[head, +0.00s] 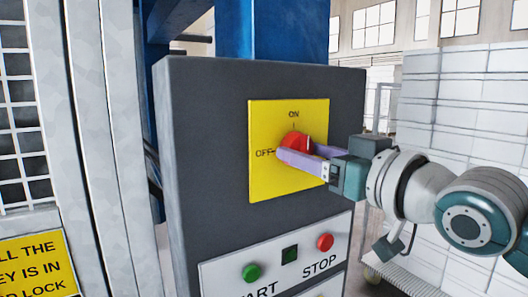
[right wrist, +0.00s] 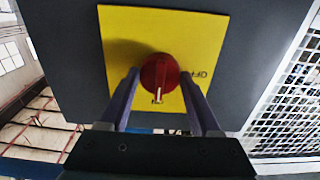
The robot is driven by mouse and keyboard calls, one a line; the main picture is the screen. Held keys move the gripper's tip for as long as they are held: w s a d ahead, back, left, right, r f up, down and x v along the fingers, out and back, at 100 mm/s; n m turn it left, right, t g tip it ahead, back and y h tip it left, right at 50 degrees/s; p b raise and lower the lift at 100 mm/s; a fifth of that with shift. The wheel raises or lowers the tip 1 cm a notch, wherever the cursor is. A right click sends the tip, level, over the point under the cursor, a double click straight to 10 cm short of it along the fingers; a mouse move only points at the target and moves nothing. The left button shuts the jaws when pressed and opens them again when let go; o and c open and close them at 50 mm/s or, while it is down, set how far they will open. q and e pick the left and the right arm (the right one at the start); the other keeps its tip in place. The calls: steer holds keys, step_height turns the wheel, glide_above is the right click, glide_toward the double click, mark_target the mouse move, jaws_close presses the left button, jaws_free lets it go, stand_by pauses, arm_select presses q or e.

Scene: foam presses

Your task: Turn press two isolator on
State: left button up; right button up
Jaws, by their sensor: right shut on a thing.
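A red isolator knob (head: 296,140) sits on a yellow plate (head: 262,180) on the dark grey press panel, with ON printed above it and OFF to its left. My right gripper (head: 300,156) comes in from the right and is shut on the knob. In the right wrist view, its two purple fingers (right wrist: 159,85) stand on either side of the knob (right wrist: 160,74). There the knob's white mark points down and the OFF label is to the right and upside down, so the mark points to the ON side. The fingers hide part of the knob in the head view.
Below the plate are a green START button (head: 252,272) and a red STOP button (head: 325,242). A mesh guard (head: 22,105) and a yellow warning sign (head: 38,265) stand at the left. Stacked white blocks (head: 465,85) stand behind my right arm.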

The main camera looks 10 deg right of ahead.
steer(key=o, duration=1.4)
steer(key=shift+c, duration=0.2)
steer(key=b+v, duration=0.4)
steer(key=v, duration=0.6)
